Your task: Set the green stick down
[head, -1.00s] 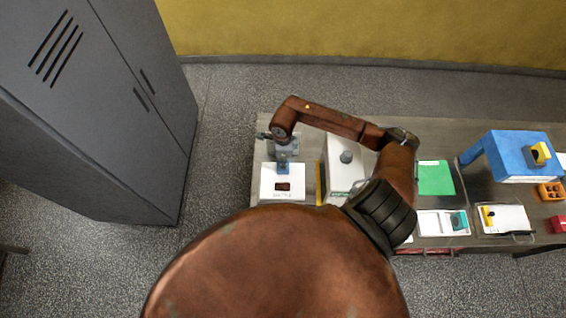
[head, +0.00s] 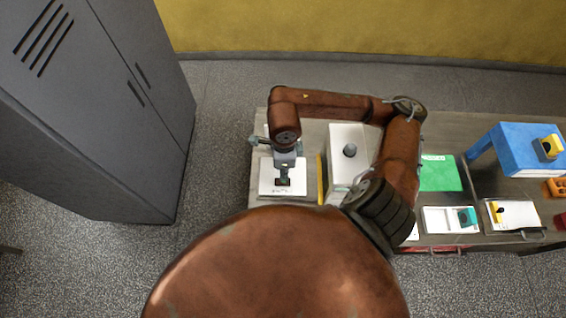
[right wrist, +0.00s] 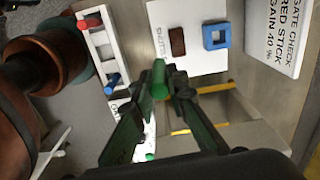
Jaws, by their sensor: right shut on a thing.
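The green stick (right wrist: 159,78) is between the fingertips of my right gripper (right wrist: 160,92) in the right wrist view. Its round end faces the camera. In the head view my right gripper (head: 283,180) points down over a white card (head: 268,188) at the left end of the table. The stick cannot be made out there. In the right wrist view the card (right wrist: 190,63) bears a brown block (right wrist: 177,41) and a blue square ring (right wrist: 216,36), just beyond the stick. Whether the stick touches any surface cannot be told. My left gripper is not in view.
A white rack (right wrist: 99,45) holds a red stick (right wrist: 89,22) and a blue stick (right wrist: 112,80). A lettered white sign (right wrist: 283,35) stands nearby. A white box (head: 343,165), green pad (head: 438,172) and blue stand (head: 510,152) lie further right. A grey cabinet (head: 100,130) stands left.

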